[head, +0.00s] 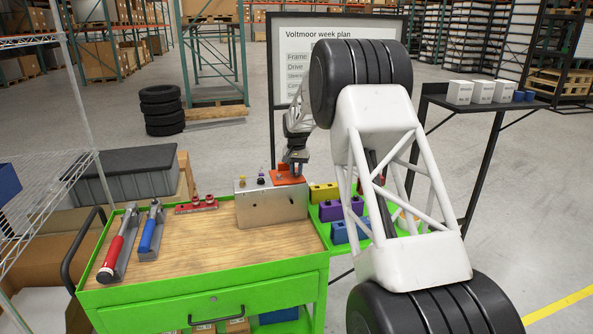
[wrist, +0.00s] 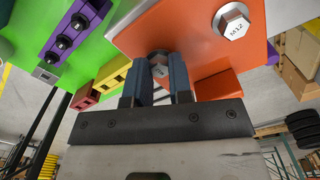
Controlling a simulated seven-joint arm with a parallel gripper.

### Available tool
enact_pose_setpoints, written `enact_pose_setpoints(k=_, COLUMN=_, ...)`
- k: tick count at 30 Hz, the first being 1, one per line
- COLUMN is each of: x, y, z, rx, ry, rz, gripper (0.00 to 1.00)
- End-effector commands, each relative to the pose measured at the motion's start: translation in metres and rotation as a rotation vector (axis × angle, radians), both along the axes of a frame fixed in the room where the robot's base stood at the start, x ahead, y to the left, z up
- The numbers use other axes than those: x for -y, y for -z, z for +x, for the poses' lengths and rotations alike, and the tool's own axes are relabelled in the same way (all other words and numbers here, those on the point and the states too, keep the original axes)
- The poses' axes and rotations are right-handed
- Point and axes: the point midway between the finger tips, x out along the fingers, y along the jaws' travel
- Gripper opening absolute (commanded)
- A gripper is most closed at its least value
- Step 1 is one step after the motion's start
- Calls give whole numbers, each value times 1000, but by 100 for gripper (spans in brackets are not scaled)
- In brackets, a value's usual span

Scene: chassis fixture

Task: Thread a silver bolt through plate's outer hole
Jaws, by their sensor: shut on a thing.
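The orange plate (head: 287,179) lies on top of the metal block (head: 270,208) at the back right of the cart. In the wrist view the plate (wrist: 150,30) fills the upper middle. A silver bolt with a hex head marked M12 (wrist: 232,22) sits on it. My gripper (head: 292,164) is over the plate. In the wrist view its two blue fingers (wrist: 160,72) are shut on a second silver bolt (wrist: 159,58), whose head shows between the fingertips against the plate. Its shank is hidden, so I cannot tell how far it is in a hole.
Two handled tools, red (head: 118,245) and blue (head: 151,230), lie at the left of the wooden top. A red holder (head: 196,205) stands behind. Yellow (head: 323,192), purple (head: 341,208) and blue (head: 346,231) blocks stand right of the metal block. The front of the top is clear.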

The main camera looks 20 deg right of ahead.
Motion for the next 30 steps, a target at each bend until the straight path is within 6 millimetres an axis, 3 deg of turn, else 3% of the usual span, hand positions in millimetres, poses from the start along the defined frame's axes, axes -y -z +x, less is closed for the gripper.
enact_pose_setpoints(k=30, x=0, y=3, z=0, rx=0, ry=796, rz=0, gripper=0)
